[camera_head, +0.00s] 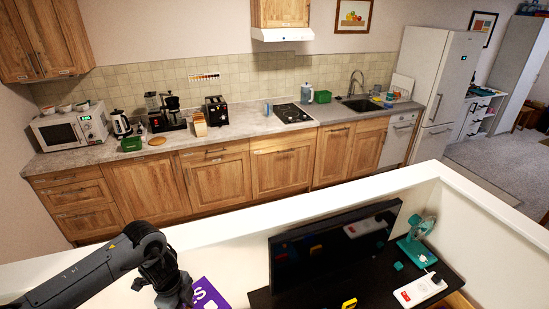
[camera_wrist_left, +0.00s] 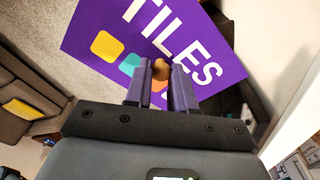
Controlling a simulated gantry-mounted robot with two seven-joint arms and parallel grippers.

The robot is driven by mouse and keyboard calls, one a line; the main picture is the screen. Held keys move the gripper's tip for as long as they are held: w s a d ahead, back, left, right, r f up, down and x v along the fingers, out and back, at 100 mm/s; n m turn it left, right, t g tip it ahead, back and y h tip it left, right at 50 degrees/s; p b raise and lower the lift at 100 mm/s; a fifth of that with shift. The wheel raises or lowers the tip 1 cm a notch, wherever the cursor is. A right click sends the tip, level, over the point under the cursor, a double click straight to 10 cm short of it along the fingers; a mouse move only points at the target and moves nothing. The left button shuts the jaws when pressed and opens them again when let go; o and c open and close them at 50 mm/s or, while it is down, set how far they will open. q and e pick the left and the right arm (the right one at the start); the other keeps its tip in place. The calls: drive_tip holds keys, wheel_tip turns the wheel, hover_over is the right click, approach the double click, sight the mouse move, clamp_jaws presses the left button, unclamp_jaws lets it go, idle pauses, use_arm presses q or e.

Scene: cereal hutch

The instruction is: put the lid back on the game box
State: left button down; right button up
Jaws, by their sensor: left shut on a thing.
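The game box lid is a flat purple panel with white "TILES" lettering and coloured squares. It fills the upper middle of the left wrist view (camera_wrist_left: 138,38), and a corner shows at the bottom of the head view (camera_head: 207,296). My left gripper (camera_wrist_left: 161,72) is shut on the lid's small brown knob, between its two purple-grey fingers. In the head view my left arm comes in from the lower left, the gripper cut by the bottom edge. The game box itself cannot be made out. My right gripper is not in view.
A white half wall (camera_head: 230,233) runs behind the lid. To the right, a dark desk (camera_head: 375,275) holds a black monitor (camera_head: 330,245), a teal fan (camera_head: 417,243) and a white device (camera_head: 419,290). A sofa (camera_wrist_left: 25,110) shows at left in the wrist view.

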use_arm(q)
drive_tip(key=d+r+n+p, duration=0.1)
drive_tip(key=r+n, duration=0.4)
drive_tip(key=n, duration=0.5)
drive_tip(key=d+r+n+t+y+p, duration=0.1)
drive_tip(key=r+n+p, duration=0.3)
drive_tip(key=n, duration=0.6)
drive_tip(key=shift+s+d+r+t, duration=0.3)
drive_tip(key=shift+s+d+r, duration=0.15)
drive_tip(key=shift+d+r, duration=0.35)
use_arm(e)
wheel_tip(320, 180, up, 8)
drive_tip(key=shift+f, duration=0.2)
